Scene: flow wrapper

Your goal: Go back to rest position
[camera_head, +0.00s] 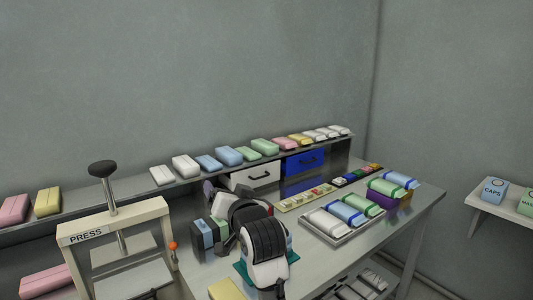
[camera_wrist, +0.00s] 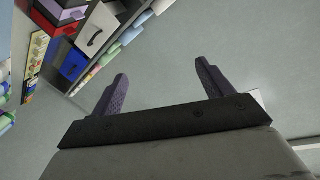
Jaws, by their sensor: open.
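My gripper (camera_wrist: 162,74) shows in the wrist view with its two purple fingers wide apart and nothing between them.
The press (camera_head: 88,236) stands at the left. A shelf (camera_head: 148,193) with coloured packs runs along the wall, above a white drawer (camera_head: 257,175) and a blue drawer (camera_head: 305,161). A tray (camera_head: 337,241) of wrapped packs lies at the right.

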